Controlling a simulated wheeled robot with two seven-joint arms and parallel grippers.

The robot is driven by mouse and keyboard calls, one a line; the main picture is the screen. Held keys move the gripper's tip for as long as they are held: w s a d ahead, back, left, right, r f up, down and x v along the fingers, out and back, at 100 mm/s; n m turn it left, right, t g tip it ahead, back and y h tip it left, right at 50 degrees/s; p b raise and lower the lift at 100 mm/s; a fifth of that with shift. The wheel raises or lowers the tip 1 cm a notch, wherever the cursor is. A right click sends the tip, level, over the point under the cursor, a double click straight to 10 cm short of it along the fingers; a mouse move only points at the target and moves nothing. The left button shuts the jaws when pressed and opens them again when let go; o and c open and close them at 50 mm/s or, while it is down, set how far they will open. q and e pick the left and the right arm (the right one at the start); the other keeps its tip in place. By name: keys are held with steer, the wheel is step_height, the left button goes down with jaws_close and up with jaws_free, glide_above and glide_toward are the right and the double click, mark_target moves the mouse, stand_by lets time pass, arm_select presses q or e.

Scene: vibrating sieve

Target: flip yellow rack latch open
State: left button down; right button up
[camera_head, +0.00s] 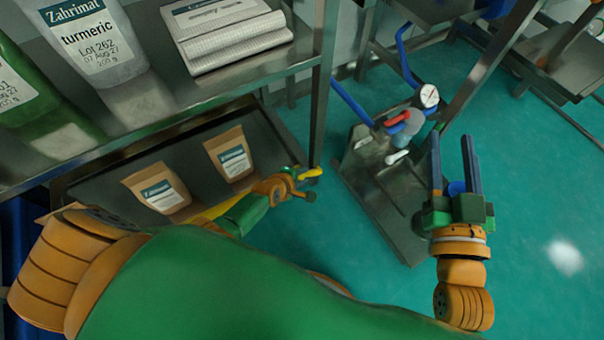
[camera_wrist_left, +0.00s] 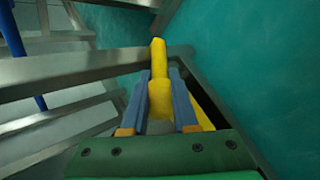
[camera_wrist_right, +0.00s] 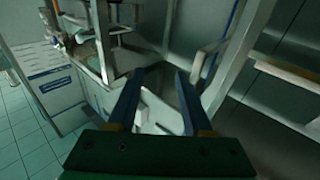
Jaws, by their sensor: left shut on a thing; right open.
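The yellow latch (camera_head: 311,173) sits at the right end of the lower rack shelf, by the metal post, in the head view. In the left wrist view the yellow latch (camera_wrist_left: 158,85) stands between my left gripper's blue fingers, with its tip pointing away. My left gripper (camera_wrist_left: 160,100) is shut on it. In the head view my left gripper (camera_head: 300,184) is small and partly hidden by my own arm. My right gripper (camera_head: 453,165) is open and empty, with its fingers pointing up over the floor. It also shows open in the right wrist view (camera_wrist_right: 155,90).
Two brown pouches (camera_head: 157,188) lie on the lower shelf. A turmeric bag (camera_head: 92,40) and white-labelled packs (camera_head: 228,30) are on the upper shelf. A metal stand with a gauge (camera_head: 429,95) and red and white handles is right of the rack.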

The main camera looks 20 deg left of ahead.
arm_select(q)
steer(key=shift+a, duration=0.1)
steer(key=c, duration=1)
jaws_free()
steer(key=p+v, duration=0.6)
steer(key=v, duration=0.1)
arm_select(e)
steer(key=s+d+f+g+h, duration=0.1)
steer(key=s+d+f+g, duration=0.1)
steer(key=s+f+g, duration=0.3)
steer(key=s+d+f+g+h, duration=0.1)
steer(key=s+f+g, duration=0.3)
steer(key=f, duration=0.7)
steer(key=s+d+f+m+g+h, duration=0.1)
steer(key=s+d+f+g+h, duration=0.1)
steer(key=s+f+g, duration=0.3)
step_height(320, 180, down, 4)
steer(key=shift+s+d+r+g, duration=0.1)
steer(key=shift+s+d+g, duration=0.25)
steer(key=shift+g, duration=0.45)
